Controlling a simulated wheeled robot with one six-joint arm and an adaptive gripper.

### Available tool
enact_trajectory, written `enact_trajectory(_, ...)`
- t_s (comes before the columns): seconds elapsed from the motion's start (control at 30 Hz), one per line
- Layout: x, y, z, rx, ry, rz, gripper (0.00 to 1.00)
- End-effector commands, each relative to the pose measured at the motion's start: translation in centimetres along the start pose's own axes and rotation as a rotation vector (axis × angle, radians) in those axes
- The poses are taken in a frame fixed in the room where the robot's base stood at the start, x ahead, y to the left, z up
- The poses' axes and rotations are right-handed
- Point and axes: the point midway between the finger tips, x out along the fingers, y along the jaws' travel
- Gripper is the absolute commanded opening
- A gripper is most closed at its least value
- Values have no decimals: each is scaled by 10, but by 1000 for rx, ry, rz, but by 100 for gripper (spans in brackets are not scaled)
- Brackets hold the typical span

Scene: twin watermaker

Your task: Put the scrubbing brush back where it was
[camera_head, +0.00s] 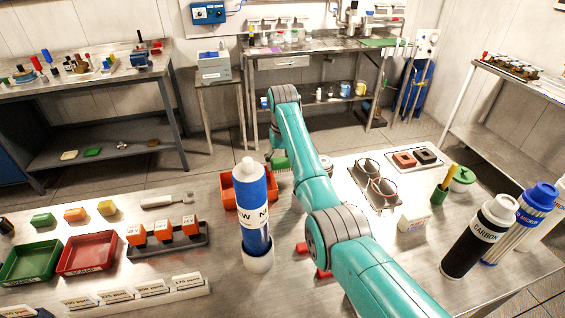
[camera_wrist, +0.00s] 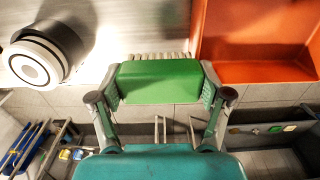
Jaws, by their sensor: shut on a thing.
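The scrubbing brush (camera_wrist: 160,82) has a green block body with pale bristles along its far edge in the wrist view. My gripper (camera_wrist: 160,88) is shut on it, with one finger on each end of the block. In the head view the green brush (camera_head: 280,163) shows in part beside my teal arm, just behind the orange bin (camera_head: 229,193). The same bin (camera_wrist: 255,72) is to the right of the brush in the wrist view. Whether the brush touches the table cannot be told.
A blue and white cartridge (camera_head: 255,215) stands upright left of my arm. A white, dark-banded round thing (camera_wrist: 35,62) is left of the brush in the wrist view. Red tray (camera_head: 88,253), glasses tray (camera_head: 372,182) and dark carbon cartridge (camera_head: 482,238) are also on the table.

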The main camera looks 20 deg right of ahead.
Motion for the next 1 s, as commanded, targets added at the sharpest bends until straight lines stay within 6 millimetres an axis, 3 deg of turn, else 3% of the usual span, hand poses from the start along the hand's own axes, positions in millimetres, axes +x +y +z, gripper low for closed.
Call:
enact_trajectory(0.47,15,0,1,0,-4,0,40)
enact_trajectory(0.53,16,0,1,1,-6,1,36)
enact_trajectory(0.57,16,0,2,1,-6,1,84)
enact_trajectory(0.63,17,0,2,1,-7,1,100)
enact_trajectory(1.0,13,0,0,0,-2,0,100)
